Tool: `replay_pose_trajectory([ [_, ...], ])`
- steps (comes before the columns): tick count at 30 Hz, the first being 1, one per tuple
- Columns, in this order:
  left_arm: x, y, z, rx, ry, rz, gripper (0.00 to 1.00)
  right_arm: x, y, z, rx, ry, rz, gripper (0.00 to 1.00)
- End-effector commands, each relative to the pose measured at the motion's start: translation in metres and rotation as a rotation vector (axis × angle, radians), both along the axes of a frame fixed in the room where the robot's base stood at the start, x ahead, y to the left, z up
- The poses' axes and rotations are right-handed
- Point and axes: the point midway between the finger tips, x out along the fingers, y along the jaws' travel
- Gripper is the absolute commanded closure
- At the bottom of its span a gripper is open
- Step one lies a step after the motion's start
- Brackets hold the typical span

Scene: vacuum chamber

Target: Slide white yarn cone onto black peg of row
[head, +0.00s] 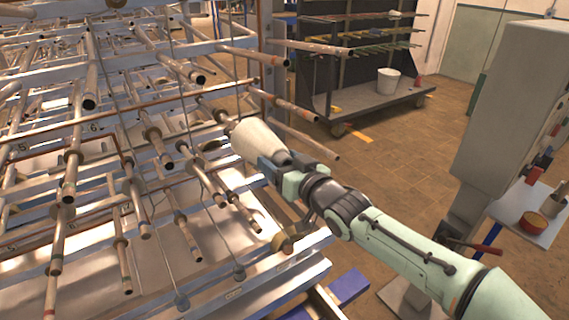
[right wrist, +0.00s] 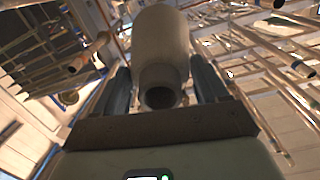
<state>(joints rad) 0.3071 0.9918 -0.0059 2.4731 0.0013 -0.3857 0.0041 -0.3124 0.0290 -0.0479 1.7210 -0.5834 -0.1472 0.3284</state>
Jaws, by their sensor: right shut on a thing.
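My right gripper (head: 276,166) is shut on a white yarn cone (head: 255,139) and holds it in the air at the right side of the peg rack. In the right wrist view the cone (right wrist: 162,42) lies between the two fingers (right wrist: 162,76). Its narrower, hollow end faces the camera. In the head view its wider end points left toward the rack, close to a peg (head: 212,112). I cannot tell whether the cone touches or surrounds that peg. Several rack pegs have dark open ends, such as one peg (head: 90,100); I cannot tell which is the black peg. My left gripper is not in view.
Long pegs (head: 310,47) stick out from the rack above and around the cone. A dark shelf cart (head: 375,100) with a white bucket (head: 388,81) stands behind. A grey cabinet (head: 510,110) and small table (head: 525,215) are at right. The brown floor between is clear.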

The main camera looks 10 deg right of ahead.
Motion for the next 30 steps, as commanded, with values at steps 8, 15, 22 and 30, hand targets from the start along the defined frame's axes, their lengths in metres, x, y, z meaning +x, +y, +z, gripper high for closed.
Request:
replay_pose_trajectory([
  [8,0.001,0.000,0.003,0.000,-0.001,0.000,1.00,0.010,0.004,0.002,0.002,-0.006,0.001,0.98],
  [15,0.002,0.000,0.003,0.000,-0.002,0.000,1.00,0.013,0.005,0.001,0.002,-0.007,0.001,0.98],
  [22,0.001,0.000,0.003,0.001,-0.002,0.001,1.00,0.013,0.005,0.001,0.002,-0.007,0.001,0.98],
  [30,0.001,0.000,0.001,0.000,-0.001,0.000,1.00,0.012,0.005,0.001,0.003,-0.012,0.000,0.99],
])
